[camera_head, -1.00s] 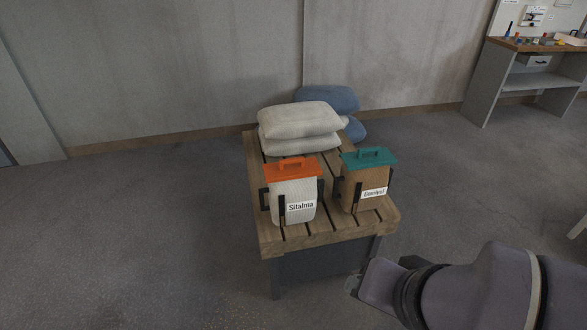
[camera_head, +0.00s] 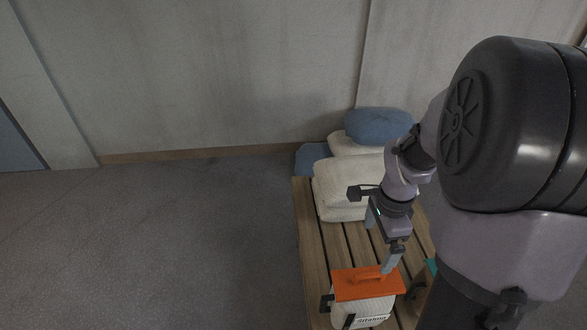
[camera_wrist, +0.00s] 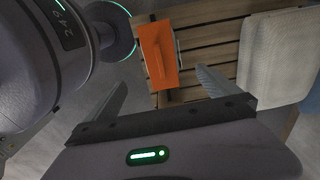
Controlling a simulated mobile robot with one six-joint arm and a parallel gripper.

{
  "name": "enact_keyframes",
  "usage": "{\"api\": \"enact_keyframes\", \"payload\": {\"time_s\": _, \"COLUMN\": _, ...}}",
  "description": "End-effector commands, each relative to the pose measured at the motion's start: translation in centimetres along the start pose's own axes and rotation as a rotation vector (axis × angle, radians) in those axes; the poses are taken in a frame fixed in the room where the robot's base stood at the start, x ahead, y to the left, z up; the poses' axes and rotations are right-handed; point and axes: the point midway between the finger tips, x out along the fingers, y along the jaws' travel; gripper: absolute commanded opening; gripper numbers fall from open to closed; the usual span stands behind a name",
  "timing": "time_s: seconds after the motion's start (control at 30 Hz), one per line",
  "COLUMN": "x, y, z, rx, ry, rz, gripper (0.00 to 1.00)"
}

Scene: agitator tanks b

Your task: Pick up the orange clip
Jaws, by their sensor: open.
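The orange clip (camera_head: 362,284) is a flat bar with a raised handle. It sits across the top of the white bag labelled Sitalma (camera_head: 362,310) on the slatted bench. In the wrist view the orange clip (camera_wrist: 158,58) lies just beyond and between the fingertips. My gripper (camera_head: 381,242) is open and empty, pointing down near the clip's far right side. One finger overlaps the clip's far edge in the head view, and I cannot tell whether they touch. Both fingers of my gripper (camera_wrist: 160,82) show apart in the wrist view.
A teal clip (camera_head: 431,267) on the neighbouring bag is mostly hidden behind my arm. White sacks (camera_head: 338,190) and a blue sack (camera_head: 378,125) lie behind on the slatted bench (camera_head: 312,232). The floor left of the bench is clear.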

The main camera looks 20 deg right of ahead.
Motion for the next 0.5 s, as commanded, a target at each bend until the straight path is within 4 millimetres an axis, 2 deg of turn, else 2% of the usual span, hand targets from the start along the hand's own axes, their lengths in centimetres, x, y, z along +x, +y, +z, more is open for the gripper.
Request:
{"api": "enact_keyframes", "payload": {"time_s": 0.13, "x": 0.5, "y": 0.1, "z": -0.5, "rx": 0.03, "ry": 0.0, "rz": 0.012, "gripper": 1.0}}
{"api": "enact_keyframes", "payload": {"time_s": 0.2, "x": 1.5, "y": 0.1, "z": -0.5, "rx": 0.029, "ry": -0.001, "rz": 0.013, "gripper": 1.0}}
{"api": "enact_keyframes", "payload": {"time_s": 0.5, "x": 10.4, "y": 0.2, "z": -0.5, "rx": 0.026, "ry": -0.002, "rz": 0.014, "gripper": 1.0}}
